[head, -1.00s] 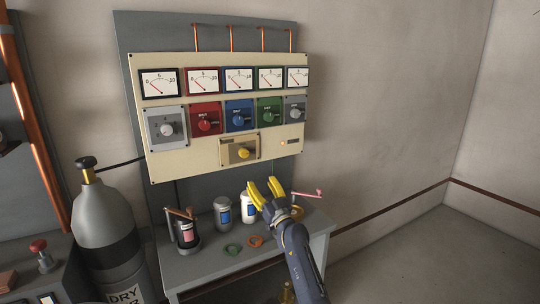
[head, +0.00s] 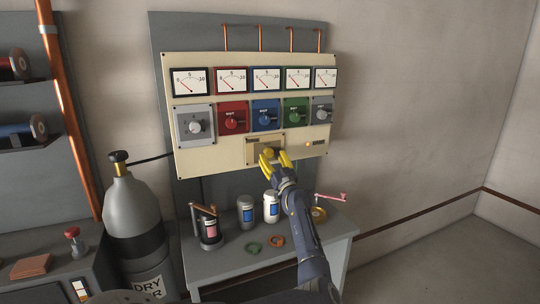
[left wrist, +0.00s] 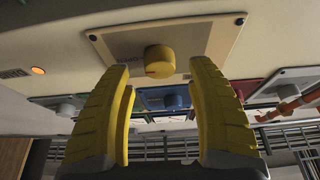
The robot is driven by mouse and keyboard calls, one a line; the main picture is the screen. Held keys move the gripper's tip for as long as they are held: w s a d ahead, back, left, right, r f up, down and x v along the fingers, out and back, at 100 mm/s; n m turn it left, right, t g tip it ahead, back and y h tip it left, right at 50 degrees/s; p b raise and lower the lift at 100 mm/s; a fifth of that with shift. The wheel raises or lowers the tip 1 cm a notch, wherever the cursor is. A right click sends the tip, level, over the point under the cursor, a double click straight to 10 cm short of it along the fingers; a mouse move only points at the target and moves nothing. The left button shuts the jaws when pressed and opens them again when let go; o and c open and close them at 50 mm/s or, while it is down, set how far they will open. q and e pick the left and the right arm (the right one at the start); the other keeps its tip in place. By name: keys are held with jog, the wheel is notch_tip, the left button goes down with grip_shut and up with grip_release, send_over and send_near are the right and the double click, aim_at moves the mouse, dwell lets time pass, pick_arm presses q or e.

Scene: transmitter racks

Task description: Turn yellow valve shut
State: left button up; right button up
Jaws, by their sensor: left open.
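The yellow valve (head: 269,153) is a round knob on a tan plate (head: 252,147) at the bottom of the cream panel. In the left wrist view the yellow valve (left wrist: 160,61) sits just beyond and between the two fingertips. My left gripper (head: 274,160) has yellow fingers, is open, and is just in front of the valve, partly covering its plate. In the left wrist view the left gripper (left wrist: 161,75) has its fingers apart with nothing between them. I cannot tell whether a finger touches the knob. My right gripper is not in view.
The cream panel (head: 215,150) carries several gauges and a row of grey, red, blue and green knobs. A gas cylinder (head: 132,207) stands left. The right wall is clear.

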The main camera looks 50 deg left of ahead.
aim_at(269, 153)
pick_arm(q)
jog(key=shift+x, duration=1.4)
jog(key=shift+c, duration=0.5)
grip_shut()
